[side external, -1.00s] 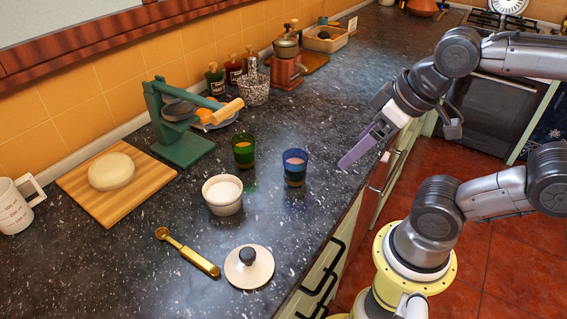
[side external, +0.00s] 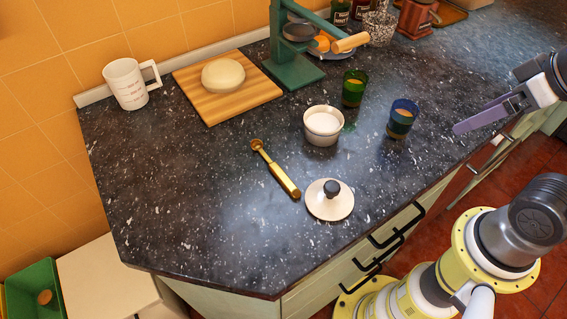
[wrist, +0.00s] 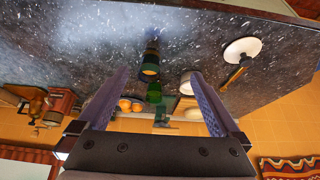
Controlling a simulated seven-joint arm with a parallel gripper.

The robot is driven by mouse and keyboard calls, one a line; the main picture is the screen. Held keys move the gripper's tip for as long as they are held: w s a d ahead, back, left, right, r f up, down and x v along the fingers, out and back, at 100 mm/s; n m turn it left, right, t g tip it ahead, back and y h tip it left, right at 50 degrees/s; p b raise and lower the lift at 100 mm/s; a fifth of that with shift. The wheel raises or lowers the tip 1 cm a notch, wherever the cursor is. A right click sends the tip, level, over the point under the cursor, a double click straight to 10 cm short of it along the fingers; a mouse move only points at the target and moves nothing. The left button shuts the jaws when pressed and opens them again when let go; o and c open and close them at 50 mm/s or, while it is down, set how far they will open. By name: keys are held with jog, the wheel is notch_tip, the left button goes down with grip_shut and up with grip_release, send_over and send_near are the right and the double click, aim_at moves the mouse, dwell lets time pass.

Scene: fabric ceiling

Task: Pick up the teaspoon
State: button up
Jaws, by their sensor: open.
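The brass-gold teaspoon (side external: 275,170) lies flat on the dark speckled counter. Its small bowl points to the back left and its thicker handle end lies beside the white lid (side external: 329,200). In the wrist view, the teaspoon (wrist: 237,72) is at the right, partly overlapped by the lid (wrist: 243,49). My gripper (side external: 466,125) is above the counter's right side, well to the right of the teaspoon, and holds nothing. In the wrist view, my gripper's (wrist: 161,72) two purple fingers are wide apart, and the teaspoon is outside them on the right.
A white ramekin (side external: 323,125), a blue cup (side external: 402,118) and a green cup (side external: 354,88) stand between the teaspoon and my gripper. Behind are a cutting board with dough (side external: 223,75), a measuring mug (side external: 127,84) and a green press (side external: 292,68). The counter's front left is clear.

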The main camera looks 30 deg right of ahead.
jog(key=c, duration=0.6)
